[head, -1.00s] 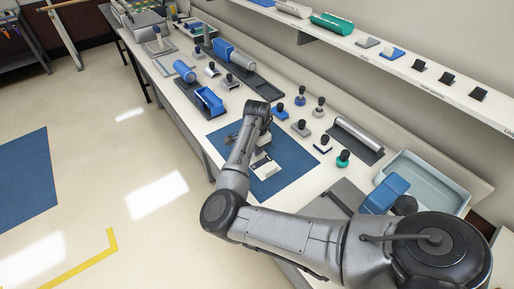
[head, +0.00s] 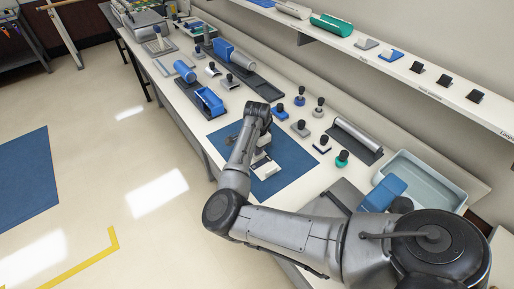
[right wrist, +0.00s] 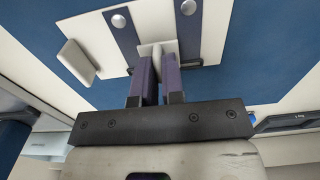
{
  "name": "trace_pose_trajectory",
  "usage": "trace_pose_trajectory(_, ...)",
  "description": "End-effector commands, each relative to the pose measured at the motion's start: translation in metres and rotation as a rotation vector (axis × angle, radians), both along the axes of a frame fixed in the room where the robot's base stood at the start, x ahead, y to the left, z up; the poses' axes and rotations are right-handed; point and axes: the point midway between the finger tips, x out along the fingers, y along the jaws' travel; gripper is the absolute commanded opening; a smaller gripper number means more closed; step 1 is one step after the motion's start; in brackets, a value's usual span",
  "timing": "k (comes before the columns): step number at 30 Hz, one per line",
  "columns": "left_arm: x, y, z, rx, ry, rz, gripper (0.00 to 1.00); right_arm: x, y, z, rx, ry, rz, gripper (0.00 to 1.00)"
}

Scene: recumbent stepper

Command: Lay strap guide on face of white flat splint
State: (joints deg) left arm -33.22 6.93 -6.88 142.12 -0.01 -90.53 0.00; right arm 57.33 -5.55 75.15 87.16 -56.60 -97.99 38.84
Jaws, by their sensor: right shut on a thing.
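My right gripper (head: 262,151) is over the blue mat (head: 290,160) on the bench. In the right wrist view its two fingers (right wrist: 157,68) are shut on a small pale piece with a grey grip (right wrist: 158,53), which I take as the strap guide. It is over the white flat splint (right wrist: 215,35), between two dark blue straps with silver studs (right wrist: 187,8). I cannot tell if it touches the face. A separate small white pad (right wrist: 80,62) shows left of the straps. In the head view the splint (head: 265,168) is partly hidden by my gripper. My left gripper is out of view.
Several black-knobbed tools (head: 300,128) stand right of the mat. A grey roller (head: 356,136) and a pale tray (head: 432,180) with a blue block (head: 385,194) beside it are further right. A blue trough (head: 209,101) stands to the left. A shelf (head: 400,65) runs above.

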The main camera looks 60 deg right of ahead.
Motion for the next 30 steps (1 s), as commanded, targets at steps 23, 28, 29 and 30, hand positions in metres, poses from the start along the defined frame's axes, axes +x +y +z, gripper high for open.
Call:
trace_pose_trajectory(23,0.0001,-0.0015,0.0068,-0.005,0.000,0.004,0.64,0.0001,-0.0001,-0.0082,-0.001,-0.001,-0.001,0.00)
trace_pose_trajectory(28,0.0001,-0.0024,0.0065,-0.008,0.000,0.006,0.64,0.0001,0.0000,-0.0088,0.000,-0.001,-0.001,0.00)
trace_pose_trajectory(29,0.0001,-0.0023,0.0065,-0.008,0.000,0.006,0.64,0.0000,0.0000,-0.0088,0.000,-0.001,-0.001,0.00)
trace_pose_trajectory(30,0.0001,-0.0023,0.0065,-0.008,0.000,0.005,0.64,0.0000,0.0000,-0.0088,0.000,-0.001,-0.001,0.00)
